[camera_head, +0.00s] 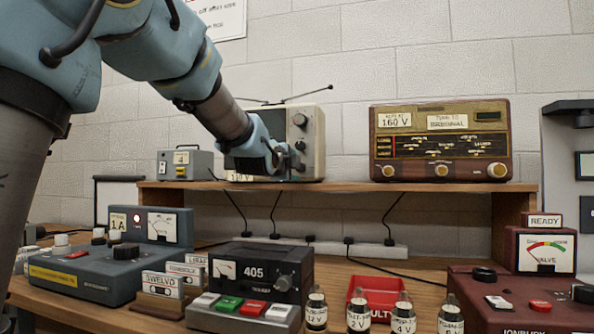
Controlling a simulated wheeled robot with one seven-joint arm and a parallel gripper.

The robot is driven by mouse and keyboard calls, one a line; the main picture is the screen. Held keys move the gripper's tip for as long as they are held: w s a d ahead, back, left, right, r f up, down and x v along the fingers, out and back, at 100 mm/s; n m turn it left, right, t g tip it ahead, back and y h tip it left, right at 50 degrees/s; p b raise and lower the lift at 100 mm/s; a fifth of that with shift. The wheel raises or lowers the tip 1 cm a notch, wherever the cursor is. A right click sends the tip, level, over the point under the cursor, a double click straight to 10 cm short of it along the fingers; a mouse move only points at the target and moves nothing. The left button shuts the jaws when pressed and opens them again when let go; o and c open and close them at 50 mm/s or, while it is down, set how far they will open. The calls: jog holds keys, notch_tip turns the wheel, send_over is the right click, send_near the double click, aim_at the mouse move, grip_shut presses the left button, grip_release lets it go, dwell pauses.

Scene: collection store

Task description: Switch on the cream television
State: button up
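The cream television (313,152) stands on the wooden shelf, with two thin antennas on top. Its right-hand panel shows a dark round knob high up and another knob lower down. My arm comes from the upper left and ends at my gripper (290,160), in front of the television's lower part.
A brown radio (440,142) stands right on the shelf (350,188), a small grey box (185,164) left. Below, the bench holds a grey tester (110,268), a black 405 unit (262,270), several valves, a red tray (372,294) and a maroon valve tester (515,300).

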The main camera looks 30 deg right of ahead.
jog(key=v, duration=0.7)
jog(key=shift+s+a+b, duration=0.15)
jog(key=shift+s+b, duration=0.05)
jog(key=shift+b, duration=0.15)
